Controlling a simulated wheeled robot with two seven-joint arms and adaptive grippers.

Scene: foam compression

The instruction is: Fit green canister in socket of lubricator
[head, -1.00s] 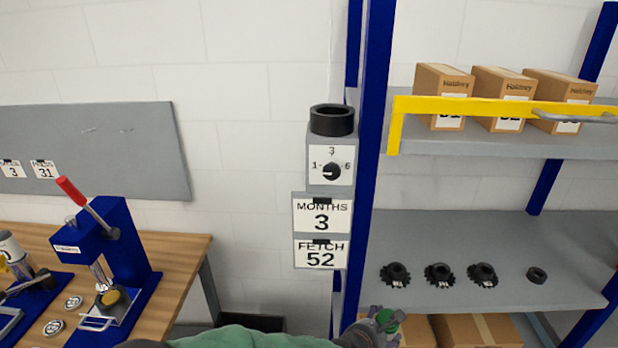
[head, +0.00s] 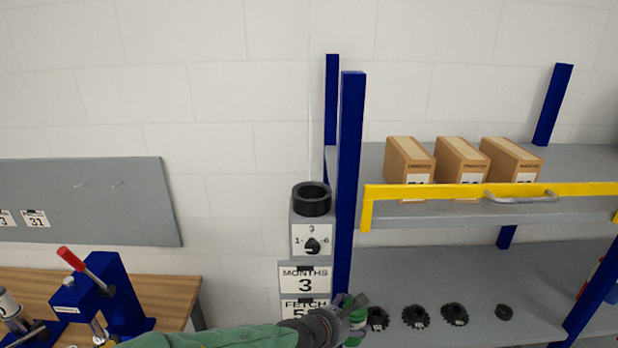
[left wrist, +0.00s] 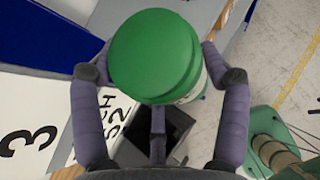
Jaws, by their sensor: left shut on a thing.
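The green canister (left wrist: 155,55) is held between the fingers of my left gripper (left wrist: 152,85), its green end facing the left wrist camera. In the head view the left gripper (head: 345,318) is in front of the shelf post, with part of the canister (head: 357,318) showing at its fingers. The lubricator (head: 310,238) is a grey box beside the blue post, with a black ring socket (head: 312,198) on top and a dial (head: 312,245) on its face. The socket looks empty. The gripper is below and to the right of the socket, apart from it. My right gripper is not in view.
A blue post (head: 348,160) stands just right of the lubricator. The shelf holds boxes (head: 460,160) behind a yellow bar (head: 450,194) and several black gears (head: 416,316). A blue press (head: 105,295) stands on the bench.

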